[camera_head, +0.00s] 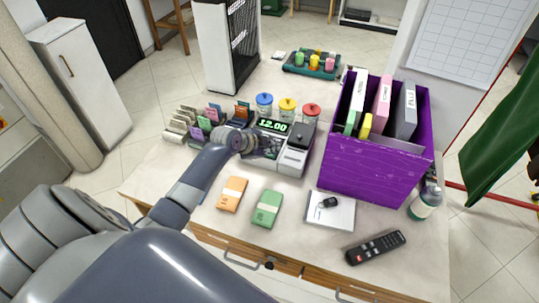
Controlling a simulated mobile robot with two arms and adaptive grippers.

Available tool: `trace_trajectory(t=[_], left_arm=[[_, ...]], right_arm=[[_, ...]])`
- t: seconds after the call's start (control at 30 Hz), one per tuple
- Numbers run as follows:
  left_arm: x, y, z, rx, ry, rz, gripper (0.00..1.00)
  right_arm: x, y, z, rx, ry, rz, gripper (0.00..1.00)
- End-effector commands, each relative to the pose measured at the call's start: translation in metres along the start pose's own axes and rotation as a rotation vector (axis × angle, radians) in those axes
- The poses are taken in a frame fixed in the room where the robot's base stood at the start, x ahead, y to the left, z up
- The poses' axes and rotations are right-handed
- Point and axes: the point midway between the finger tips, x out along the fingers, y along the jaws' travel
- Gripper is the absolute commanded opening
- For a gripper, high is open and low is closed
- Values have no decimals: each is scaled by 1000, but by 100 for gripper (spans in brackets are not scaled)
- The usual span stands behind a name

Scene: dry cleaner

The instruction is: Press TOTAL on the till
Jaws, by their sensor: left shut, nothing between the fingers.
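The till (293,157) stands on the counter near the middle of the view, with a lit green display (273,126) that reads 12.00. My left arm comes in from the left, and my left gripper (270,149) is shut and empty at the till's front left, over its keys. The gripper and wrist hide most of the keypad. I cannot make out the TOTAL key or tell whether the fingertips touch a key. My right gripper is not in view.
A purple box (376,170) with binders stands right of the till. Jars with blue, yellow and red lids (287,108) are behind it. Orange (232,194) and green (267,208) bundles, a notepad (343,212) and a remote (375,247) lie in front.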

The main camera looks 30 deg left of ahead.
Motion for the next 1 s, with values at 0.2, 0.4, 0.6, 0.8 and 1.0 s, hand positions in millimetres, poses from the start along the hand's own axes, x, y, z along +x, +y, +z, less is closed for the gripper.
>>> trace_trajectory(t=[0.2,0.4,0.6,0.8,1.0], left_arm=[[0,0,0,0,0,0,0],[0,0,0,0,0,0,0],[3,2,2,1,-1,0,0],[6,4,5,1,-1,0,0],[6,4,4,0,0,0,0]], right_arm=[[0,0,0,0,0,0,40],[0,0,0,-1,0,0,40],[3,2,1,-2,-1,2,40],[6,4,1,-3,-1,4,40],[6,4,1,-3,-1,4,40]])
